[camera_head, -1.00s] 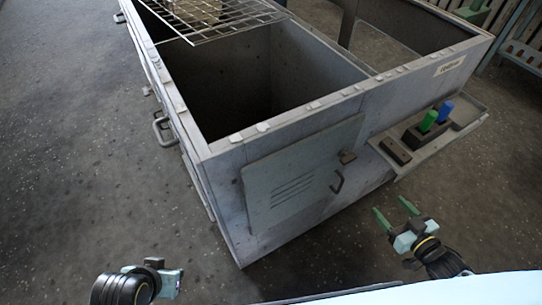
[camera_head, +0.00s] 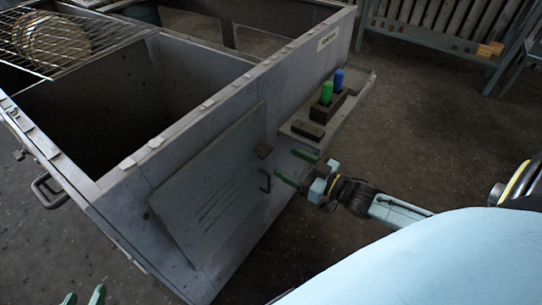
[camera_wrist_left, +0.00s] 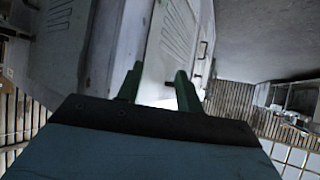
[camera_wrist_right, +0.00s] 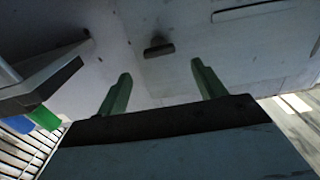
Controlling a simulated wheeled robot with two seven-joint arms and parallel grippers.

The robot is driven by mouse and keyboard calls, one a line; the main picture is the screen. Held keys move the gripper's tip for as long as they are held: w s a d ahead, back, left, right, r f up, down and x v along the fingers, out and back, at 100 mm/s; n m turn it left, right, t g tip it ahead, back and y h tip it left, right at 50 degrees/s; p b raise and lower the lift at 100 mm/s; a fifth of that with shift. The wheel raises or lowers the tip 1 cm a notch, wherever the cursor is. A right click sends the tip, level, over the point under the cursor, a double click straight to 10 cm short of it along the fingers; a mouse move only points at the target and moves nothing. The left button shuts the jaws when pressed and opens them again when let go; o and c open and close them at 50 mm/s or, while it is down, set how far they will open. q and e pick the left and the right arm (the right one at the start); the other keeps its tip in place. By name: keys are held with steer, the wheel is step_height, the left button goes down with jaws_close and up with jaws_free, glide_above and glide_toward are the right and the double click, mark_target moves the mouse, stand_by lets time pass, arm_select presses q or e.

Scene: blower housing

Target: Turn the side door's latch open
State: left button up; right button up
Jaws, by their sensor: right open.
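The side door (camera_head: 205,190) is a grey slotted panel on the housing's end wall and looks closed. Its latch (camera_head: 264,151) is a small dark block beside the door's upper right edge. A dark pull handle (camera_head: 265,181) sits just below it. My right gripper (camera_head: 286,164) is open and empty, with its fingers pointing at the wall close to the latch. In the right wrist view the latch (camera_wrist_right: 158,48) lies ahead between the open fingers, apart from them. My left gripper (camera_head: 83,296) is open and empty at the bottom left, also in the left wrist view (camera_wrist_left: 157,82).
A ledge (camera_head: 357,92) sticks out of the housing right of the latch, above my right gripper. A wire rack (camera_head: 85,40) lies on the housing's top. Floor in front is clear.

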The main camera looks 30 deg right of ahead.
mark_target(269, 153)
steer(key=b+x, duration=0.2)
steer(key=x, duration=0.4)
steer(key=shift+w, duration=0.1)
arm_select(q)
steer(key=w+d+r+t+h, duration=0.2)
steer(key=r+t, duration=0.4)
steer(key=r, duration=0.3)
steer(key=shift+w+d+r+t, duration=0.25)
steer(key=shift+w+d+t, duration=0.2)
steer(key=shift+w, duration=0.3)
arm_select(e)
steer(key=shift+w+a, duration=0.2)
steer(key=shift+w, duration=0.15)
steer(key=shift+c, duration=0.3)
steer(key=c, duration=0.9)
